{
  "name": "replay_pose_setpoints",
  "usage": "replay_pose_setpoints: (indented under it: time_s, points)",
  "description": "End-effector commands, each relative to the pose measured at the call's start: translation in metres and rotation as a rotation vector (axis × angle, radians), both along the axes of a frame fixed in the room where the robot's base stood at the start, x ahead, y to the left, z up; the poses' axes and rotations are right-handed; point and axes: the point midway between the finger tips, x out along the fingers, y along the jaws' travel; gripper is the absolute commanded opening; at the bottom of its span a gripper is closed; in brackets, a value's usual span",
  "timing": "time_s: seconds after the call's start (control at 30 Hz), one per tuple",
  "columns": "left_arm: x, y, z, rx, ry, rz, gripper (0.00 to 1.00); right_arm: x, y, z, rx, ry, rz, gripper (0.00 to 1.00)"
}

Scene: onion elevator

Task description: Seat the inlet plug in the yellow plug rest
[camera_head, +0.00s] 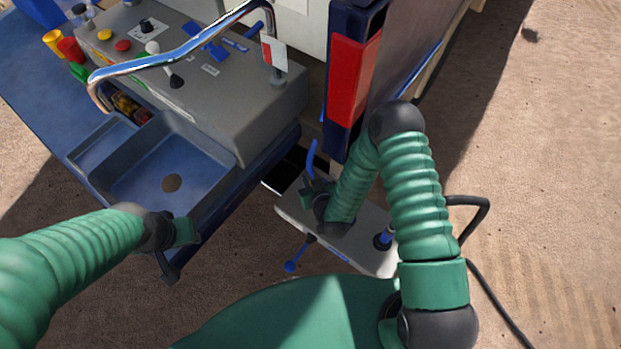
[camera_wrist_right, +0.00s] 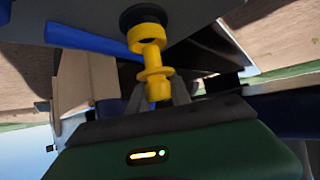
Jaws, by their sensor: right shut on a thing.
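My right gripper (camera_head: 312,203) is low over the grey platform beside the cart; its fingertips are hard to make out in the head view. In the right wrist view its fingers (camera_wrist_right: 158,98) are shut on a yellow, flanged, spool-like fitting (camera_wrist_right: 152,55). The fitting's far end meets a black ring (camera_wrist_right: 143,16) on a grey surface. It may be the inlet plug, but I cannot tell for certain. A yellow cup-like piece (camera_head: 53,41) stands at the far left; I cannot tell whether it is the plug rest. My left gripper (camera_head: 172,268) hangs near the blue basin, its jaw state unclear.
The grey platform (camera_head: 367,252) carries a blue fitting (camera_head: 384,239), and a blue lever (camera_head: 292,266) sticks out beside it. A black cable (camera_head: 488,285) lies on the right. A chrome rail (camera_head: 185,50) crosses above the control panel (camera_head: 215,85). Open ground lies right.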

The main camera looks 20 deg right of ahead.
Motion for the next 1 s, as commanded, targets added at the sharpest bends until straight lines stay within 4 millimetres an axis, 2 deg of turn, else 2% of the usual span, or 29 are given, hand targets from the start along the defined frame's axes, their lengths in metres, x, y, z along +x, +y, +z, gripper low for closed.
replay_pose_setpoints:
  time_s: [0.5,1.0]
  points:
    - [0.0,0.0,-0.01,0.0,0.0,0.0,0.36,0.0,-0.002,-0.012,0.0,0.0,0.0,0.0]
    - [0.0,0.0,-0.012,0.0,0.0,0.0,0.36,0.0,-0.002,-0.016,0.0,0.0,0.0,0.0]
